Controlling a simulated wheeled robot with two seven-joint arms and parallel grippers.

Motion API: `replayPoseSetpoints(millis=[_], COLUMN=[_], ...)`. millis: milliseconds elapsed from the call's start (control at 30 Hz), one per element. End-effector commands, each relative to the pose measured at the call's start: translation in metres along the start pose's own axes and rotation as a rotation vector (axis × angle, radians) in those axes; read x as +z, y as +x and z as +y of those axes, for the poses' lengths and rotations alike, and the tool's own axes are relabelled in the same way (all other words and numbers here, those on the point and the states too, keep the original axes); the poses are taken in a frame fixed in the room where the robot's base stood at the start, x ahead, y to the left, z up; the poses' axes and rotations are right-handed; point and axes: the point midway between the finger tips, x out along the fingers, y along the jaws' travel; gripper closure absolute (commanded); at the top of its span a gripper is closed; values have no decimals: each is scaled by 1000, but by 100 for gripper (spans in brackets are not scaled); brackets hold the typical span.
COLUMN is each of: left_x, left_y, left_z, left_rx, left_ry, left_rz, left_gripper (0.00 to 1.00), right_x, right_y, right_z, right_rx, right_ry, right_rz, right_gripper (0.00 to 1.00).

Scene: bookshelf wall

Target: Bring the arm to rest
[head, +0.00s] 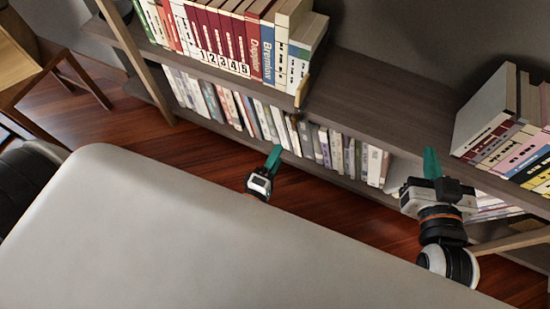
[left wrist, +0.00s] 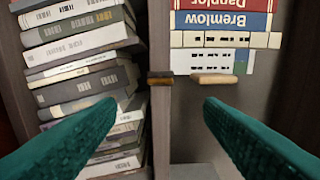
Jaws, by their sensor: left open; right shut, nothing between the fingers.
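My left gripper (head: 274,158) has teal fingers and is in front of the bookshelf, low beside the lower row of books in the head view. In the left wrist view its two fingers (left wrist: 177,102) are spread apart with nothing between them. My right gripper (head: 432,163) is further right, its teal fingers together and pointing up in front of the shelf, holding nothing that I can see. Most of the left arm is hidden behind my large pale body surface.
The upper shelf board (head: 375,105) carries upright red, blue and white books (head: 225,40) and a stack (head: 505,125) at right. A small wooden piece (head: 302,91) is at the board's edge. Lower books (head: 250,115) fill the shelf below. A wooden chair (head: 30,60) stands left.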

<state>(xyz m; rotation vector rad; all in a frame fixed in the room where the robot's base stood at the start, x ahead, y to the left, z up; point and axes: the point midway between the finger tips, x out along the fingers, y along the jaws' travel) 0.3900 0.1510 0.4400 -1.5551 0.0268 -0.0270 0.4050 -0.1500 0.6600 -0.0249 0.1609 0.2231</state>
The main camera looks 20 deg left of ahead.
Motion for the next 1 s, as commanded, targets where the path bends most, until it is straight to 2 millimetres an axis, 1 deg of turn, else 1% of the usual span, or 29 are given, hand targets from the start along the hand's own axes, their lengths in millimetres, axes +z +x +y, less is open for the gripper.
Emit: replayPoseSetpoints(millis=[333,367,433,467,567,600,700,800,900,1000], left_x=[0,-1,-6,-10,-24,-30,-36,-35,-30,-24], left_y=[1,2,6,9,20,24,29,30,29,27], left_z=[-1,-3,-13,-21,-59,-77,-116,-143,-163,-180], left_rx=[-1,-3,-11,-17,-49,-65,-92,-103,-103,-94], left_ry=[4,11,55,89,282,392,663,875,1047,1195], left_rz=[2,6,34,52,141,179,245,275,285,289], left_gripper=[38,38,38,38,38,38,38,38,38,38], right_x=[0,1,1,1,1,1,1,1,1,1], right_y=[0,0,0,0,0,0,0,0,0,0], right_z=[0,0,0,0,0,0,0,0,0,0], right_rx=[1,1,1,1,1,1,1,1,1,1], right_ry=[0,0,0,0,0,0,0,0,0,0], right_rz=[-3,-3,-3,-3,-3,-3,-3,-3,-3,-3], right_gripper=[100,100,100,100,100,100,100,100,100,100])
